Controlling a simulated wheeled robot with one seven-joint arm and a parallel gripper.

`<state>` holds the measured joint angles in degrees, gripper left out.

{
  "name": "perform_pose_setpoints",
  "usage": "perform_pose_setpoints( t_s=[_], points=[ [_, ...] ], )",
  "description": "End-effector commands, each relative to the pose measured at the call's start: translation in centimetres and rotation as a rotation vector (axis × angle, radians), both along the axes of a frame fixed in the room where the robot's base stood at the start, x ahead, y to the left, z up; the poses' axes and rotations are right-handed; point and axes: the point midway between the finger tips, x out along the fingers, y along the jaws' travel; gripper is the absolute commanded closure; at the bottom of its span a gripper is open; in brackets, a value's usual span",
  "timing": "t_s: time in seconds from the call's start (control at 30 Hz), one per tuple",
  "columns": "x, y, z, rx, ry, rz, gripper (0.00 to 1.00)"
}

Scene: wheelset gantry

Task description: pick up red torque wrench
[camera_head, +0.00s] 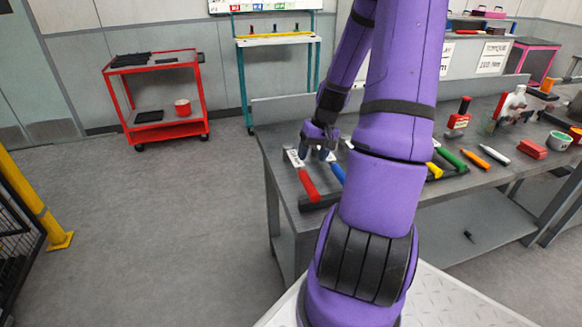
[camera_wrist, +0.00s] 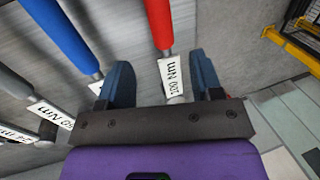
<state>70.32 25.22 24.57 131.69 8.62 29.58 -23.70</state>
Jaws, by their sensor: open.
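The red torque wrench (camera_head: 308,184) lies at the left end of the grey workbench, its red handle toward the bench's near edge. In the wrist view its red handle (camera_wrist: 158,22) runs up from a metal shaft bearing a white "100 Nm" label (camera_wrist: 172,74). My gripper (camera_head: 317,153) is over the shaft end of the wrench. In the wrist view my gripper (camera_wrist: 164,80) is open, with one blue finger on each side of the labelled shaft. I cannot tell how far the fingers are above the bench. The wrench's head is hidden behind the gripper body.
A blue-handled wrench (camera_wrist: 62,38) lies close beside the left finger. Yellow (camera_head: 434,170) and green (camera_head: 450,158) handles lie farther right, partly behind my arm. A red cart (camera_head: 155,131) stands at the back left. Open floor lies left of the bench (camera_head: 278,208).

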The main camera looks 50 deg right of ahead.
Motion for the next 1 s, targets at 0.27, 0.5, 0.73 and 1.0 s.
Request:
perform_pose_setpoints(
  t_s=[0.27, 0.5, 0.73, 1.0],
  points=[
    [0.4, 0.9, -3.4, 0.002, 0.002, 0.002, 0.40],
    [0.6, 1.5, -4.9, 0.004, 0.002, 0.002, 0.40],
    [1.0, 2.3, -7.8, 0.002, 0.001, 0.004, 0.40],
    [1.1, 2.5, -8.8, -0.001, 0.001, 0.000, 0.40]
  ],
)
